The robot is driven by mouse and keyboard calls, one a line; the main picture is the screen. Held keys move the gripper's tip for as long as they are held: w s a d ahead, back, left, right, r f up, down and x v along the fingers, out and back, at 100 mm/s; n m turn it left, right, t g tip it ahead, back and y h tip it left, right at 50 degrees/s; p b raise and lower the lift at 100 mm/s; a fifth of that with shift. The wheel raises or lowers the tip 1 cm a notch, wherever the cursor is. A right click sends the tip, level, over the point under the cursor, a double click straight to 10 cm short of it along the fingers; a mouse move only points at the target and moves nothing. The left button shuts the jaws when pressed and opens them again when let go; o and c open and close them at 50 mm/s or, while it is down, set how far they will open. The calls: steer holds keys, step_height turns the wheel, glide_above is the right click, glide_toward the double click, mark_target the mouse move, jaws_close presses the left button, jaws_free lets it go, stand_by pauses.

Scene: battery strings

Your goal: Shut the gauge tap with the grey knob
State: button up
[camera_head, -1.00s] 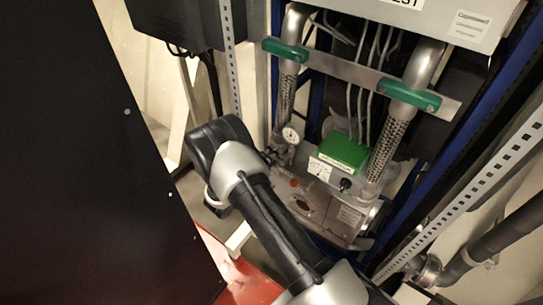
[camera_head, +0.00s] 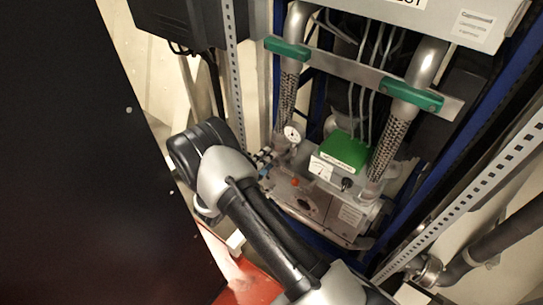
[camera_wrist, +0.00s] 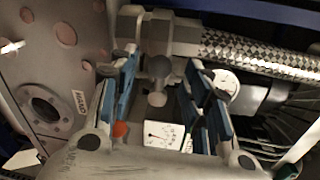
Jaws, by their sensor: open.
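A grey knob (camera_wrist: 157,98) on a short stem shows between my fingers in the wrist view. It belongs to a grey metal fitting beside the braided hose. I cannot tell whether this tap is open or shut. A round white gauge (camera_head: 292,133) stands on the pipework in the head view. Its dial (camera_wrist: 226,84) is partly behind my right-hand finger in the wrist view. My gripper (camera_wrist: 161,85) is open, its blue-padded fingers on either side of the knob with gaps showing. In the head view my gripper (camera_head: 263,160) is small, left of the gauge, and the knob cannot be made out.
A green-topped box (camera_head: 345,150) with a meter stands right of the gauge. An orange-red button (camera_head: 295,182) is on the metal housing below. A dark panel (camera_head: 80,160) fills the left side.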

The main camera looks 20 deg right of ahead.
steer(key=v, duration=0.7)
steer(key=shift+s+a, duration=0.2)
steer(key=shift+a, duration=0.2)
steer(key=shift+r, duration=0.1)
steer(key=s+d+r+m+g+y, duration=0.2)
steer(key=s+d+r+m+g, duration=0.4)
steer(key=r+m, duration=0.45)
steer(key=s+d+r+m+g+y, duration=0.2)
steer(key=s+d+r+m+g, duration=0.15)
steer(key=s+r+m, duration=0.65)
steer(key=s+a+r+m+t+y, duration=0.2)
steer(key=s+a+r+m+y, duration=0.1)
steer(key=m, duration=0.7)
steer(key=s+a+r+m+t+y, duration=0.3)
steer(key=s+m+y, duration=0.4)
steer(key=s+m, duration=0.3)
steer(key=shift+a+r, duration=0.45)
steer(key=shift+a, duration=0.6)
